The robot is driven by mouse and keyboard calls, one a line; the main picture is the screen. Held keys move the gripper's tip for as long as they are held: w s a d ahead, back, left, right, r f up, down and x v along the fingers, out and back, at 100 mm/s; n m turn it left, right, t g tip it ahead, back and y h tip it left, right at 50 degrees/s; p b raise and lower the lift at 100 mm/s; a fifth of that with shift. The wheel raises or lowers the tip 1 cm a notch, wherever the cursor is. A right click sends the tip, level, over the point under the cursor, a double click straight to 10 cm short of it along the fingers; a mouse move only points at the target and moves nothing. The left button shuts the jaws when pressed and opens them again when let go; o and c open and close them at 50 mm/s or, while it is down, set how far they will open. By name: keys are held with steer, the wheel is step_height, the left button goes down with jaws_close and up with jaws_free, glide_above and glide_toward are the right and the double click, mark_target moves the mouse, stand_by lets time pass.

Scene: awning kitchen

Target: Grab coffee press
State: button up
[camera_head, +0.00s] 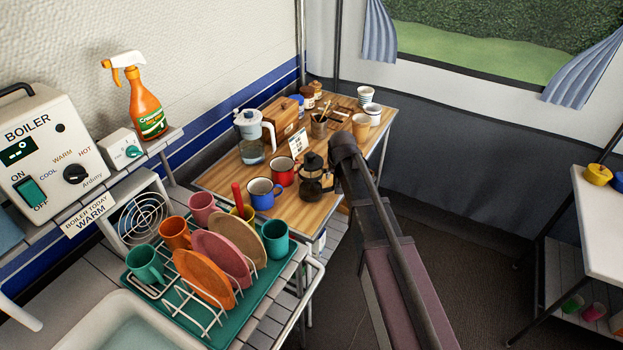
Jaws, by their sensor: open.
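The coffee press (314,184) stands upright on the wooden table, near its right front edge. It has a dark lid with a knob, a glass body and a dark handle on its right side. My arm (388,250) reaches up from the bottom right, and its dark rounded end (343,150) appears just right of the press, close to the handle in the picture. The gap in depth between them cannot be judged.
Blue (262,194) and red (283,171) mugs stand left of the press, with a kettle-like jug (252,135) behind. A dish rack (215,275) with plates and cups is in front. Open floor (455,265) lies right, before a white table (603,225).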

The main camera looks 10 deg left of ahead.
mark_target(335, 180)
steer(key=shift+f, duration=0.1)
steer(key=shift+b+x, duration=2.45)
steer(key=shift+x, duration=0.05)
steer(key=shift+s, duration=0.15)
steer(key=shift+c, duration=0.3)
jaws_close()
